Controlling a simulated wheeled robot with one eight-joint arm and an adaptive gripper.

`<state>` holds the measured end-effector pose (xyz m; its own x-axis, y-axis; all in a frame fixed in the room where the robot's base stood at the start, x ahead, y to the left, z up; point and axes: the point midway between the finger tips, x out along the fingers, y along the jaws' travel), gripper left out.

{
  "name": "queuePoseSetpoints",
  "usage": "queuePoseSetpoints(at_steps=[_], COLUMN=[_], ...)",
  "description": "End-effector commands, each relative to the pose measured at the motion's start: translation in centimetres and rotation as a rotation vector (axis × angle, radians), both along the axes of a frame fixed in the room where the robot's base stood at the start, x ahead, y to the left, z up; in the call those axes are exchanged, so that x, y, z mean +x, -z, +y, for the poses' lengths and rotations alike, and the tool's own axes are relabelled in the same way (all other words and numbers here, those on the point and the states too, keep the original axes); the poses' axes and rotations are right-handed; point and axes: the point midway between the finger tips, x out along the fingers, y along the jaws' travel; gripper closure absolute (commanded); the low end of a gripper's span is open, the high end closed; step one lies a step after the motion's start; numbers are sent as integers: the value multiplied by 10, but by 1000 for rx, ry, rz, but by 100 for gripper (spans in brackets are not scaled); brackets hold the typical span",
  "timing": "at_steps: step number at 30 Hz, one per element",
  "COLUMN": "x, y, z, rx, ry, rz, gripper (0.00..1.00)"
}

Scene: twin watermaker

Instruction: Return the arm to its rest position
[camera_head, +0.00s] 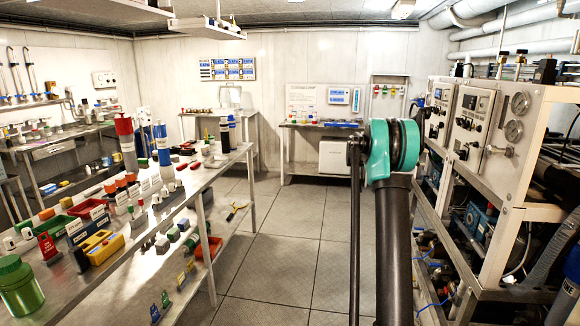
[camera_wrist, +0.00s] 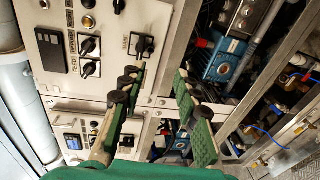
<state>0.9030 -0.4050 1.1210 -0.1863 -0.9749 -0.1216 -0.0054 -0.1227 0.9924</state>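My gripper (camera_wrist: 161,80) shows in the wrist view, with its two green-padded fingers spread apart and nothing between them. It faces the panel rack on the right side of the room, near a white control panel (camera_wrist: 75,20) with black rotary switches. I cannot tell whether the fingers touch the panel. In the head view my arm rises at the right of centre, with a dark link and a teal joint. My gripper cannot be made out in the head view.
The machine rack (camera_head: 490,130) with gauges, pipes and a metal frame stands close to my arm on the right. A long bench (camera_head: 110,235) with bottles and parts runs along the left. The tiled floor (camera_head: 275,265) between them is clear.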

Motion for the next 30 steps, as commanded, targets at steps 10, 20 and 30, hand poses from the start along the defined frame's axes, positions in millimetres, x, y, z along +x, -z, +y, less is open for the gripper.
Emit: queuePoseSetpoints(at_steps=[10,20,30], x=[-94,-202,-328], y=[73,155,240], z=[78,178,291], rx=[393,769,1152], ry=[-148,-272,-367], rz=[-95,-210,-348], gripper=[68,68,68])
